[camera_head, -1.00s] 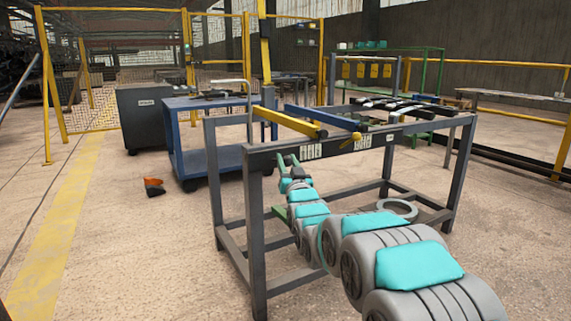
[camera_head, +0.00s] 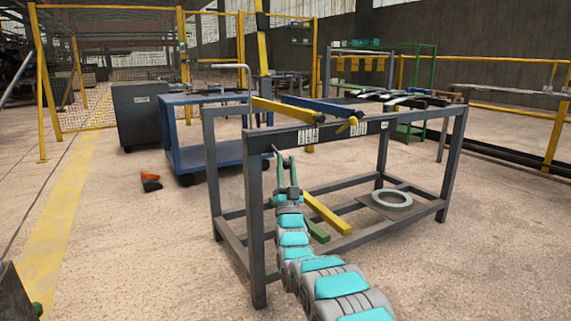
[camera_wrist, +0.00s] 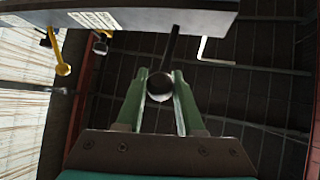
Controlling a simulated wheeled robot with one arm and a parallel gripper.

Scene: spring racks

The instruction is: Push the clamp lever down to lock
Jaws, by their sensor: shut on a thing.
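My gripper (camera_wrist: 160,90) has green fingers closed around a dark rod with a round end (camera_wrist: 160,86), which looks like the clamp lever. The rod runs up toward the dark front rail in the wrist view. In the head view my gripper (camera_head: 283,163) is under the front rail (camera_head: 290,138) of the grey rack, at its left part; the held rod is only a thin dark line there. A yellow piece with a knob (camera_head: 350,124) sits on the rail to the right; a yellow, round-ended piece (camera_wrist: 62,65) shows at the rail in the wrist view.
A yellow bar (camera_head: 287,111) and a blue bar (camera_head: 315,110) lie across the rack top. A grey ring (camera_head: 391,199) is low in the rack. A blue cart (camera_head: 190,158) stands behind left. An orange and black item (camera_head: 150,180) lies on the open floor.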

